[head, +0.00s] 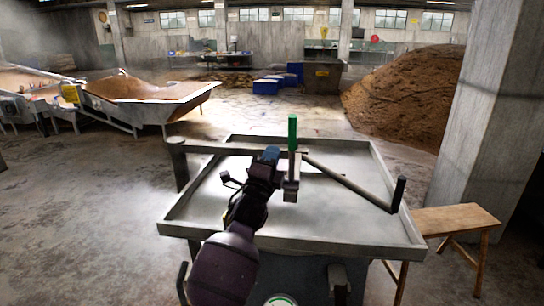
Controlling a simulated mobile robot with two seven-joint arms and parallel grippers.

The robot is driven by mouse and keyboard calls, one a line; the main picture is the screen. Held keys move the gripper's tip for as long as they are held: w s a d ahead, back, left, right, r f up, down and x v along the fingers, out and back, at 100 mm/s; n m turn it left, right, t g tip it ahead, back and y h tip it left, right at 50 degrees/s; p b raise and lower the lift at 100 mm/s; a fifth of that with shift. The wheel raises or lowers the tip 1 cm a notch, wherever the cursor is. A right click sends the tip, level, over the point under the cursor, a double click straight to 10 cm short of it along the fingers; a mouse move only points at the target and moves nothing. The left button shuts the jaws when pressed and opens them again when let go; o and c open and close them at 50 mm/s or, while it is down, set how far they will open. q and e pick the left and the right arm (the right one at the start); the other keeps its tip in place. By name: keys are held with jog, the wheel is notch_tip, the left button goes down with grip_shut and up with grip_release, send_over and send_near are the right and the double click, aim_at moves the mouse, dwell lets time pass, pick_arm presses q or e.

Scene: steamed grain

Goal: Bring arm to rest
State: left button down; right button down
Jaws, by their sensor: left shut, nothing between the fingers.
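My left arm reaches in from the bottom middle of the head view, over the metal-topped table (350,225). My left gripper (271,153) is at its far end, with bluish fingertips, shut and empty. It is just left of an upright green handle (292,132) on a grey metal fitting. It overlaps a grey bar along the table's far side in the picture; I cannot tell whether they touch. My arm hides part of the tabletop. My right gripper is not in view.
A diagonal bar (345,180) runs to a dark post (399,190) at the table's right. A wooden bench (455,219) and concrete pillar (497,120) stand right. Grain heaps lie behind right and in a trough (150,105) at left. Floor at left is clear.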

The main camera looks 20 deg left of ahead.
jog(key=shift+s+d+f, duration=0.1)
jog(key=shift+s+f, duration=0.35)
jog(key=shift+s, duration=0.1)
pick_arm(q)
jog(key=s+d+f+n+g+h, duration=0.1)
jog(key=s+f+n+g, duration=0.3)
jog(key=s+f+n, duration=0.55)
jog(key=s+f+n+g, duration=0.3)
jog(key=s+f+n, duration=0.3)
jog(key=f, duration=0.7)
jog(key=s+f+n+g, duration=0.2)
jog(key=s+f+g, duration=0.3)
jog(key=s+f, duration=1)
jog(key=s, duration=0.4)
jog(key=shift+s+a+f, duration=0.35)
jog(key=shift+s+a, duration=0.05)
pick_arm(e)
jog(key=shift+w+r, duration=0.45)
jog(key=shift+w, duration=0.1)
